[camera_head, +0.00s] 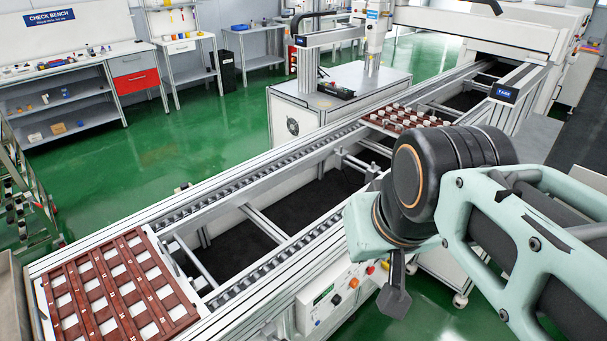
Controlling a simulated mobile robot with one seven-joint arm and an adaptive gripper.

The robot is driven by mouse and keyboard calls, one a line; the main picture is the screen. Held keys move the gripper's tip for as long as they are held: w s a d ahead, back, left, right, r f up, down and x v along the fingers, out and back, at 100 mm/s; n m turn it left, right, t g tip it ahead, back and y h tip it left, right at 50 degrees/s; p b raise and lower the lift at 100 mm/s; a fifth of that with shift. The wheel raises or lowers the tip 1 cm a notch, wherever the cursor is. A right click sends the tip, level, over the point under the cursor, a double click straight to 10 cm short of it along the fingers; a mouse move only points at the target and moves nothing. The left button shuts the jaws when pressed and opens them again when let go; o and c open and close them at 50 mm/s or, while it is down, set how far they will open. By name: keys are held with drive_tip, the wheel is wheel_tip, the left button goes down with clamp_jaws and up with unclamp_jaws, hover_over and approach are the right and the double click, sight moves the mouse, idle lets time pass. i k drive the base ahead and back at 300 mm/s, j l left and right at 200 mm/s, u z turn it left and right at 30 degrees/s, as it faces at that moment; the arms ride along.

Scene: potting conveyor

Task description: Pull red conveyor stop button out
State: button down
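A control panel (322,304) sits on the near side of the conveyor, at the bottom middle. It carries a small green display, a black knob (336,299) and several orange to red buttons. One orange-red button (354,283) is in the middle of the row. I cannot tell from here whether any button is pushed in or out. My gripper (394,301) points down just right of the buttons, with a gap visible to them. Its fingers look dark and overlap, so their opening is unclear.
The conveyor (262,270) runs from bottom left to top right. A brown tray with white pieces (118,290) lies at its near end, another (405,122) farther along. A white machine cabinet (320,110) stands behind. Green floor is free at left.

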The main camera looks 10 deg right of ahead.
sight(371, 271)
drive_tip(key=z, duration=0.65)
drive_tip(key=i+l+u, duration=0.3)
drive_tip(key=l, duration=0.25)
drive_tip(key=j+z, duration=0.45)
drive_tip(key=j, duration=0.3)
drive_tip(key=k, duration=0.6)
drive_tip(key=i+l+u, duration=0.25)
drive_tip(key=l, duration=0.2)
drive_tip(key=i, duration=0.05)
